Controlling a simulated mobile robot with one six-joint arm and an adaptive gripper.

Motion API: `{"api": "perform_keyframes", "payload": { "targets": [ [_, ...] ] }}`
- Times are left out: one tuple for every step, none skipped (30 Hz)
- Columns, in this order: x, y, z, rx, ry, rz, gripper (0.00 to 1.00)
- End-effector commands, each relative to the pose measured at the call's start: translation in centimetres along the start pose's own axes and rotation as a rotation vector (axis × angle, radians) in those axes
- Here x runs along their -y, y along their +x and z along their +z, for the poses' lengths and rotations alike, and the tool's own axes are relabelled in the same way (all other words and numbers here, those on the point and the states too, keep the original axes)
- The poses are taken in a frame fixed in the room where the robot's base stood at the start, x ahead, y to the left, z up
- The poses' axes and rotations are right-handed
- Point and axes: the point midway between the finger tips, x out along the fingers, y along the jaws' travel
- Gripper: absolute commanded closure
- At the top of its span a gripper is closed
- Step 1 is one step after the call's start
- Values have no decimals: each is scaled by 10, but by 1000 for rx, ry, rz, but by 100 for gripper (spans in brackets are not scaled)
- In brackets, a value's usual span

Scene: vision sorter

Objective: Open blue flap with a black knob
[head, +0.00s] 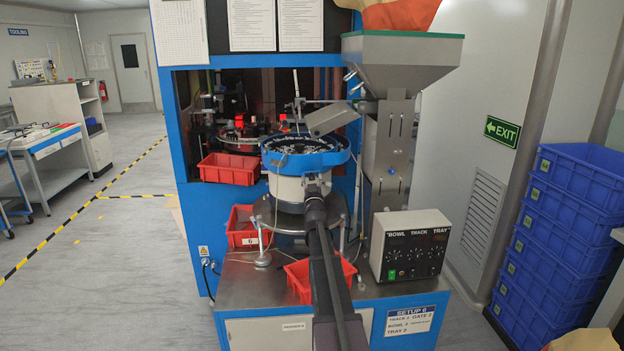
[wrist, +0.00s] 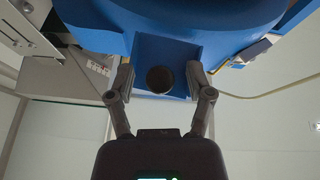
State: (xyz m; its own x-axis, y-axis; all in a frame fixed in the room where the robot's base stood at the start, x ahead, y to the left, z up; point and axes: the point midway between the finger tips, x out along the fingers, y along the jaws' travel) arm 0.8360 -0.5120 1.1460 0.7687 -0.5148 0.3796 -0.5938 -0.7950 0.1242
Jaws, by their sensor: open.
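The blue flap (wrist: 147,49) hangs below the blue bowl rim in the wrist view. Its round black knob (wrist: 160,79) is near the flap's lower edge. My gripper (wrist: 159,73) is open, one finger on each side of the knob, with a visible gap to each finger. How far the fingertips are from the flap in depth is hard to tell. In the head view my gripper (head: 314,190) is in front of the bowl feeder (head: 303,162), and I cannot make out the flap or knob there.
Red trays stand left of the feeder (head: 229,170) and in front of it (head: 298,279). The control box (head: 411,246) and the grey hopper (head: 403,60) stand to the right. A thin cable (wrist: 270,91) runs right of the flap in the wrist view.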

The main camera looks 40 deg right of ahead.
Motion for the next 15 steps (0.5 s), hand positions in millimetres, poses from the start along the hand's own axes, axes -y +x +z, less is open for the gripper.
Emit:
{"api": "perform_keyframes", "payload": {
  "targets": [
    [0,0,0,0,0,0,33],
    [0,0,0,0,0,0,33],
    [0,0,0,0,0,0,33],
    [0,0,0,0,0,0,33],
    [0,0,0,0,0,0,33],
    [0,0,0,0,0,0,33],
    [0,0,0,0,0,0,36],
    [0,0,0,0,0,0,44],
    [0,0,0,0,0,0,56],
    [0,0,0,0,0,0,65],
    [0,0,0,0,0,0,74],
    [0,0,0,0,0,0,86],
    [0,0,0,0,0,0,95],
    [0,0,0,0,0,0,100],
    [0,0,0,0,0,0,100]
  ]
}}
